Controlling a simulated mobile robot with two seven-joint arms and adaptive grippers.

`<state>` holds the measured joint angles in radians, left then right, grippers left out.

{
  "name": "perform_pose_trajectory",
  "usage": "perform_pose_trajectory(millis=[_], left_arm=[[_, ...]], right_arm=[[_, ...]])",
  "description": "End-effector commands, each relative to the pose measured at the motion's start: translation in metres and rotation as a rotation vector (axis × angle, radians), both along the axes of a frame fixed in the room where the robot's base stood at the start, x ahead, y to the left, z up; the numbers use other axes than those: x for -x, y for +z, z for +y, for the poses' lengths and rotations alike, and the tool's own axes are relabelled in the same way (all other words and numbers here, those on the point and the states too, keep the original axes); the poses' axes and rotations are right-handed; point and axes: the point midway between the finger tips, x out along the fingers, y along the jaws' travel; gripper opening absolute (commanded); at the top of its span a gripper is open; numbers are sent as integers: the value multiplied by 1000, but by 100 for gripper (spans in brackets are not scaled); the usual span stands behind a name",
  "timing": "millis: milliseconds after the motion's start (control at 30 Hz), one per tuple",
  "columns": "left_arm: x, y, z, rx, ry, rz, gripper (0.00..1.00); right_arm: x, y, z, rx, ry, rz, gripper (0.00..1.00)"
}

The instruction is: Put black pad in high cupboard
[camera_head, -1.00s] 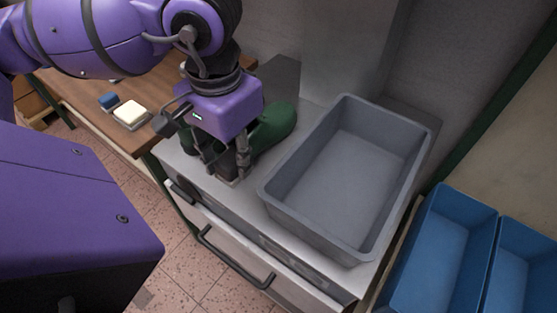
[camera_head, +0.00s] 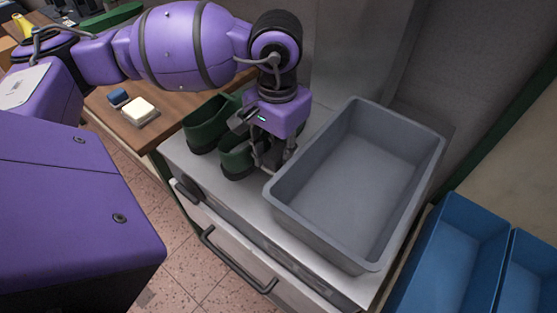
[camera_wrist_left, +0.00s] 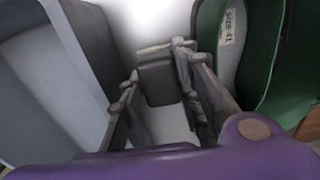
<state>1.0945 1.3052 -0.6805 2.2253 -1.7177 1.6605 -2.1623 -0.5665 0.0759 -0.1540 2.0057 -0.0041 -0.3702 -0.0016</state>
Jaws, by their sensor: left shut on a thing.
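My left gripper (camera_head: 272,162) is low over the light worktop, between the green clogs and the grey bin. It is shut on a dark block, which I take to be the black pad (camera_wrist_left: 158,82); it shows between the fingers in the left wrist view. In the head view the fingers and the wrist mostly hide the pad. I cannot tell whether it touches the worktop. The high cupboard cannot be made out in these views. My right gripper is not in view.
Green clogs (camera_head: 206,124) stand just left of the gripper, one very close. The empty grey bin (camera_head: 275,196) is close on the right. A wooden table (camera_head: 105,99) holds a cream block (camera_head: 140,109) and a blue block (camera_head: 118,97). Blue bins (camera_head: 447,262) stand lower right.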

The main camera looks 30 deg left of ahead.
Motion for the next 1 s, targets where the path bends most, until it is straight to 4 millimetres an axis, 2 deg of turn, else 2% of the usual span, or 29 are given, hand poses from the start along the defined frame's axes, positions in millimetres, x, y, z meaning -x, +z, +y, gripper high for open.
perform_pose_trajectory(millis=[200, 667, 700, 733, 1000], left_arm=[[-3, -30, -1, 0, 0, 2, 0], [-3, -40, -1, 0, -1, 2, 0], [-3, -39, -1, 0, 0, 2, 34], [-3, -39, -1, 0, 0, 1, 38], [-3, -38, -1, 0, 0, 1, 38]], right_arm=[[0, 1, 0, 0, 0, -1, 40], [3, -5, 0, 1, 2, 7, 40], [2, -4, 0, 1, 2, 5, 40], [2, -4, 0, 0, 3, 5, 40], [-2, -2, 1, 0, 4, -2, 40]])
